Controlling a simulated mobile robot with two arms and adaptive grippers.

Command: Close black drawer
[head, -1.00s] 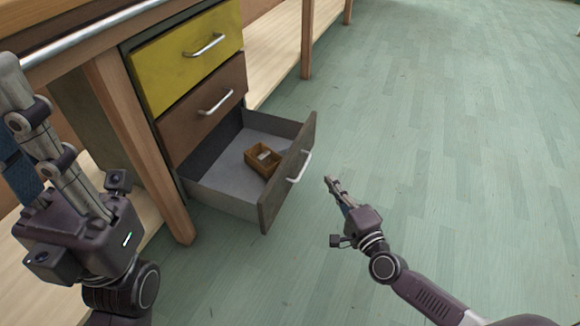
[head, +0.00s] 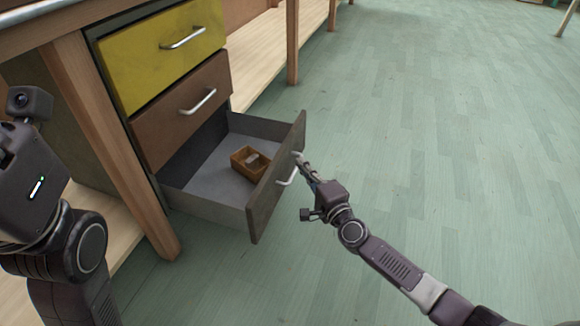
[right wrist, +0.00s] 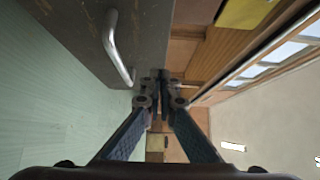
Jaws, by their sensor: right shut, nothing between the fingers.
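The black drawer (head: 264,200) is the lowest in the cabinet and stands pulled out, its dark front facing right with a silver handle (head: 287,178). A small wooden box (head: 240,166) lies inside it. My right gripper (head: 299,160) is shut and empty, its fingertips at the handle's upper end in the head view. In the right wrist view, the fingertips (right wrist: 162,82) are close to the drawer front (right wrist: 150,35), beside the handle (right wrist: 117,48); contact cannot be told. My left gripper (head: 28,180) is at the left edge, its fingers out of sight.
Above it, a brown drawer (head: 165,115) and a yellow drawer (head: 140,62) are shut. A wooden table leg (head: 110,150) stands just left of the open drawer. The green floor (head: 430,150) to the right is clear.

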